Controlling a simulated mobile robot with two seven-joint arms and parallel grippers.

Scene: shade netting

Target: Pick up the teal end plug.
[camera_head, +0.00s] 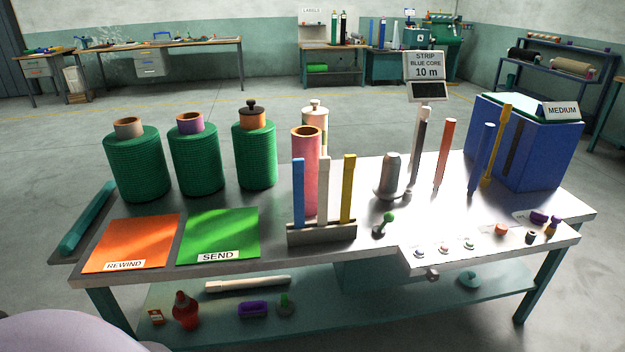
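A teal round piece (469,280), which looks like the teal end plug, lies on the right part of the lower shelf, under the bench top. It is small in view, so its exact shape is unclear. Another green knobbed piece (284,303) stands on the lower shelf. Neither of my grippers shows in the head view.
The metal bench top (340,262) overhangs the lower shelf (390,308). Green netting rolls (137,165) stand at the left, a slotted rack (321,232) mid-front, and a blue box (535,150) at the right. A purple piece (253,309) lies on the shelf.

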